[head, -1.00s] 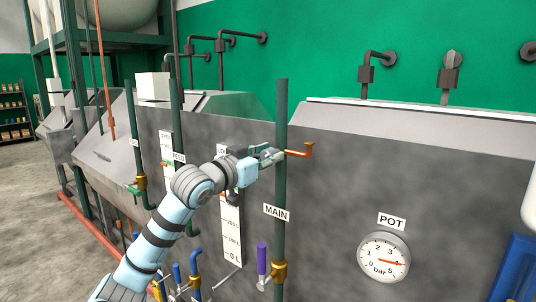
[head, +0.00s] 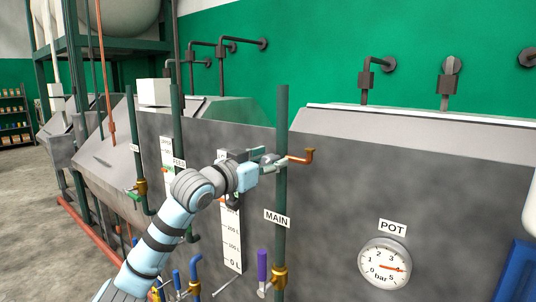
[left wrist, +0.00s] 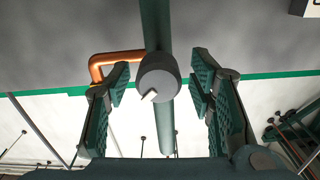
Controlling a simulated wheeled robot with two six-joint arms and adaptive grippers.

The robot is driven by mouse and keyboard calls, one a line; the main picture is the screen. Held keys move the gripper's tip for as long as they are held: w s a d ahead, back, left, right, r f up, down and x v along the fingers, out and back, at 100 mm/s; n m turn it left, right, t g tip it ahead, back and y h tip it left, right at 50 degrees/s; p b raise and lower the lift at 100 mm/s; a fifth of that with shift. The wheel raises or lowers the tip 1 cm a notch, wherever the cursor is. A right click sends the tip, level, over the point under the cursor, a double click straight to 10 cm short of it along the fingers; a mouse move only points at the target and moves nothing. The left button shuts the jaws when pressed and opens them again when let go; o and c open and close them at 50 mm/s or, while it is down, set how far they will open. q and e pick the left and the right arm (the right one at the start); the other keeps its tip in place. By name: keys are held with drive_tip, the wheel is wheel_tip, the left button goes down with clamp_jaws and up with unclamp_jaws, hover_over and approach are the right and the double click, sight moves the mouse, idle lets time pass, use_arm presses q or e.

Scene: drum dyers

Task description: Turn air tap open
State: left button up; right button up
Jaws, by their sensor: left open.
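A round dark grey knob (left wrist: 158,75) with a small white mark sits on the green upright pipe (left wrist: 157,25) in the left wrist view. An orange copper elbow (left wrist: 105,64) comes off behind it; it also shows in the head view (head: 298,157). My left gripper (left wrist: 160,80) is open, with one finger on each side of the knob and visible gaps to both. In the head view my left gripper (head: 270,161) is at the upper part of the green pipe labelled MAIN (head: 277,218) and hides the knob. My right gripper is not in view.
A pressure gauge (head: 384,263) labelled POT is on the grey tank wall (head: 340,190) at right. Lower on the MAIN pipe is a brass valve with a purple handle (head: 262,265). Another green pipe, labelled FEED (head: 179,163), stands to the left. A level scale (head: 232,235) lies between.

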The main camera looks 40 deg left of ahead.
use_arm(q)
wheel_tip(320, 180, up, 10)
drive_tip(key=shift+d+f, duration=0.1)
drive_tip(key=shift+f, duration=0.1)
drive_tip(key=shift+f, duration=0.1)
idle(0.3)
